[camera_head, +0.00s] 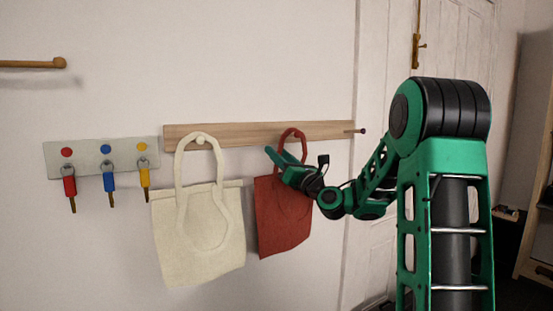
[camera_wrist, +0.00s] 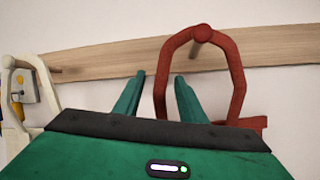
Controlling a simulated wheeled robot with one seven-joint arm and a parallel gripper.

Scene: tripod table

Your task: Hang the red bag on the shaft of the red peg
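The red bag (camera_head: 283,218) hangs below the wooden rail, its handle looped over the red peg. In the wrist view the round head of the red peg (camera_wrist: 202,33) shows at the top of the arched red handle (camera_wrist: 239,80), with its shaft running back to the rail. My gripper (camera_wrist: 161,76) is at the handle's left side. Its two fingers stand apart, one on each side of the left strand, with gaps visible. In the head view my gripper (camera_head: 272,152) overlaps the bag's upper left part. Most of the bag body is hidden in the wrist view.
A cream bag (camera_head: 175,245) hangs on a pale peg (camera_head: 200,140) close to the left. Further left is a key board (camera_head: 85,153) with several keys. The wooden rail (camera_head: 250,134) has a dark-tipped peg (camera_head: 362,131) at its right end, beside a white door.

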